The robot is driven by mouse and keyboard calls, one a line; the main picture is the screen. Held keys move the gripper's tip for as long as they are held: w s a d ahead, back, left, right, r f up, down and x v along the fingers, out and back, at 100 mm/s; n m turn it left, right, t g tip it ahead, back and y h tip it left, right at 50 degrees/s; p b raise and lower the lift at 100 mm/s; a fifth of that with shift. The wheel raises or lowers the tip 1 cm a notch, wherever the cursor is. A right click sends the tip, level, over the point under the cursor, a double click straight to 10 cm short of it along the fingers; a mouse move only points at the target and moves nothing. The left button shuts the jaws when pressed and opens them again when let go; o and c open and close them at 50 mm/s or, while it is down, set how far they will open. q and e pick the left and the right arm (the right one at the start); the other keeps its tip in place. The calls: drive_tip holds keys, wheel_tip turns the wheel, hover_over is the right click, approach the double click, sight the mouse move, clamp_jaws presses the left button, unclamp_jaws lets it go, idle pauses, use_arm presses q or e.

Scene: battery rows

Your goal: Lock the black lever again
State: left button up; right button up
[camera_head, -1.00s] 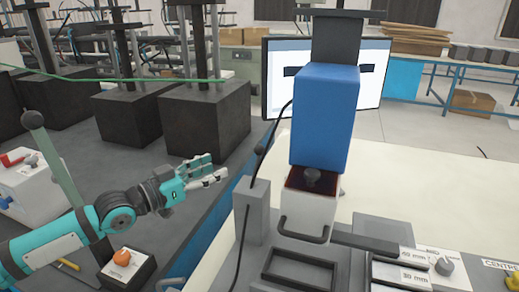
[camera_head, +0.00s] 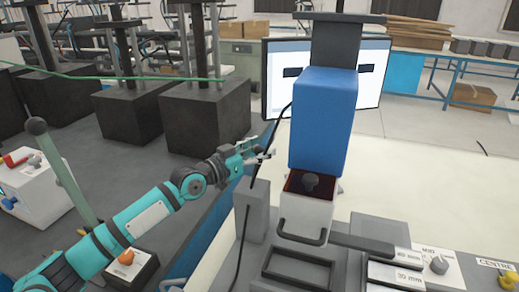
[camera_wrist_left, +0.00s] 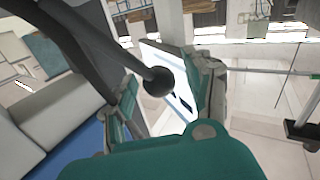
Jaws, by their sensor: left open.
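The black lever (camera_wrist_left: 158,82) shows in the left wrist view as a dark rod ending in a round black knob. The knob appears between the two spread fingers of my left gripper (camera_head: 266,152); I cannot tell whether either finger touches it. In the head view the gripper is open at the left side of the blue machine head (camera_head: 323,120), above the grey upright block (camera_head: 252,210). The gripper hides the lever's knob there. My right gripper is not in view.
A grey-green lever (camera_head: 68,175) with a ball top stands at the left by an orange button box (camera_head: 126,262). A white box (camera_head: 305,215) with a handle sits under the blue head. A monitor (camera_head: 372,95) stands behind.

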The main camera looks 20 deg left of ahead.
use_arm(q)
clamp_jaws()
idle(0.3)
drive_tip(key=shift+w+d+f, duration=0.1)
